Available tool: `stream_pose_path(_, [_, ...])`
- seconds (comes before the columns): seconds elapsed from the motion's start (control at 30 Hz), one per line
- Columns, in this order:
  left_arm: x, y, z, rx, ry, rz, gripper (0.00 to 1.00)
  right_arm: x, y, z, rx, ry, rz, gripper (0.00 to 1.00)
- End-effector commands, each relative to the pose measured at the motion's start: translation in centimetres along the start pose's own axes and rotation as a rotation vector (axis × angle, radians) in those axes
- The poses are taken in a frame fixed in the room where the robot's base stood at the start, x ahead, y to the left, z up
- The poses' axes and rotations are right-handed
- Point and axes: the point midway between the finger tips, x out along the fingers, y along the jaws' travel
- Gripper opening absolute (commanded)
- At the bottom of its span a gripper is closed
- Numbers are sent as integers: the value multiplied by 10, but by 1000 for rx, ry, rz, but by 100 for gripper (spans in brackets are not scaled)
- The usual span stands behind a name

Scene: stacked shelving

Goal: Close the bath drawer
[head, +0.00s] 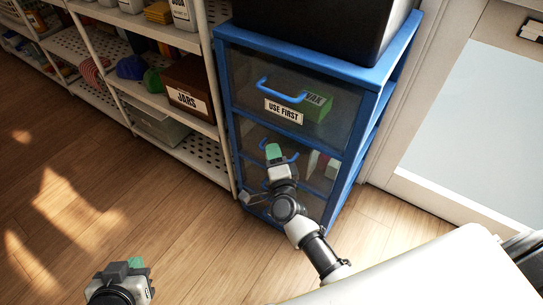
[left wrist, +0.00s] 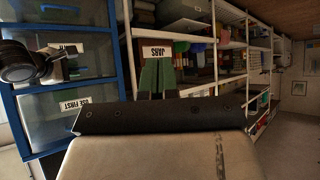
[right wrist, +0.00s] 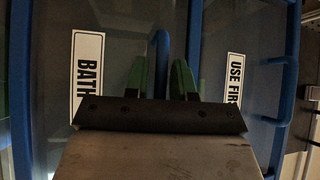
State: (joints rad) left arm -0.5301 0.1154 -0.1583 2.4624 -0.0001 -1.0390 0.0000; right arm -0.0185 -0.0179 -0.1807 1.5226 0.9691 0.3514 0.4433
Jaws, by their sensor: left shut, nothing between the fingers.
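The bath drawer is the one below the top drawer of the blue unit; its white BATH label (right wrist: 87,78) shows in the right wrist view. Its blue handle (right wrist: 160,62) stands between the two green fingers of my right gripper (right wrist: 160,75), which are apart with gaps at both sides. In the head view my right gripper (head: 273,151) is in front of this drawer and hides part of it. I cannot tell how far the drawer stands out. My left gripper (head: 135,263) is shut and empty, low at the left over the floor, away from the unit.
The top drawer's USE FIRST label (head: 283,111) is above. A black box (head: 320,35) sits on the unit. White shelving with a brown JARS box (head: 190,90) stands to the left. A pale door (head: 480,120) is at the right. Wood floor (head: 150,200) in front is clear.

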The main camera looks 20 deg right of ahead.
Motion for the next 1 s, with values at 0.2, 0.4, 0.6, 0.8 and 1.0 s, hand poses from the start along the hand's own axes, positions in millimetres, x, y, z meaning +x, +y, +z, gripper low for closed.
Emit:
stream_pose_path(0.2, [0,0,0,0,0,1,0,0,0,0,0,1,0,38])
stream_pose_path(0.4, [0,0,0,0,-4,1,0,-3,0,0,-1,1,0,38])
stream_pose_path(0.6, [-7,-1,14,-1,-106,-3,0,-33,0,0,-3,-1,3,38])
stream_pose_path(0.8, [-14,-4,30,-3,-216,-10,0,-74,0,0,-3,-2,4,38])
stream_pose_path(1.0, [-18,-6,40,-5,-280,-14,0,-101,0,0,-3,0,0,38])
